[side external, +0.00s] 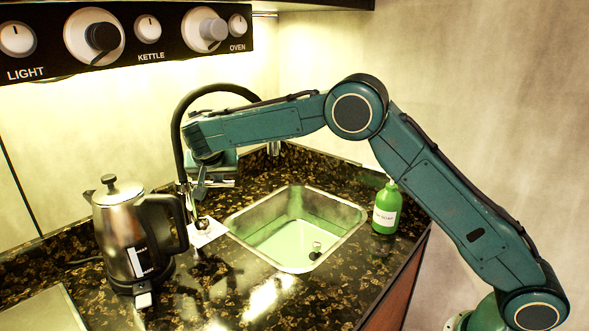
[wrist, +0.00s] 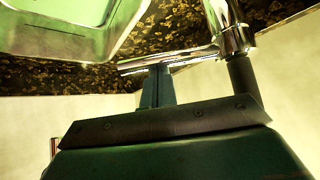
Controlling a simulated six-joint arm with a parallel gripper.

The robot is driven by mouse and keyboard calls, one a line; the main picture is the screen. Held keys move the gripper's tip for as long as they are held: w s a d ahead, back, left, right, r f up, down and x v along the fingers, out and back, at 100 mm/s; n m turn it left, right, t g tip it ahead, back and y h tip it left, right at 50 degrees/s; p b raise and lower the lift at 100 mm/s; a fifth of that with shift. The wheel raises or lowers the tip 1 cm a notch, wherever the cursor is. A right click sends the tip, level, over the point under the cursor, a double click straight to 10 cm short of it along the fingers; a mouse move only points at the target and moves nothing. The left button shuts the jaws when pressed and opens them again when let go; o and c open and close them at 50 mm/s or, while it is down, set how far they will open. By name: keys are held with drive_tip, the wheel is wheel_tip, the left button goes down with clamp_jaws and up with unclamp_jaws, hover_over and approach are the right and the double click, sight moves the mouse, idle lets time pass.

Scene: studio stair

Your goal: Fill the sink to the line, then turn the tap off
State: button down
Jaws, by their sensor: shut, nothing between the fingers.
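The steel sink (side external: 340,222) is set into the dark speckled counter. A small dark item (side external: 315,252) shows in the basin. The tap (side external: 177,135) has a tall black arched hose and a chrome body behind the sink's left side. No stream is visible from its spout (side external: 273,148). My gripper (side external: 200,190) is shut and empty beside the tap's body. In the wrist view its fingertips (wrist: 158,70) are at the chrome lever (wrist: 190,55); I cannot tell if they touch. The sink corner (wrist: 122,35) also shows there.
A steel kettle (side external: 120,240) stands left of the tap. A green soap bottle (side external: 386,208) stands right of the sink. A knob panel (side external: 160,30) hangs above at the back left. The front counter (side external: 310,300) is clear.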

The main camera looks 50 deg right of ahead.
drive_tip(key=shift+s+a, duration=0.75)
drive_tip(key=shift+a, duration=0.2)
drive_tip(key=shift+s+a, duration=0.2)
drive_tip(key=shift+a, duration=0.25)
drive_tip(key=shift+s+a, duration=0.2)
drive_tip(key=shift+a, duration=0.25)
wheel_tip(320, 180, up, 8)
drive_tip(key=a, duration=0.2)
drive_tip(key=shift+s+a, duration=0.25)
drive_tip(key=shift+a, duration=0.15)
idle(5.2)
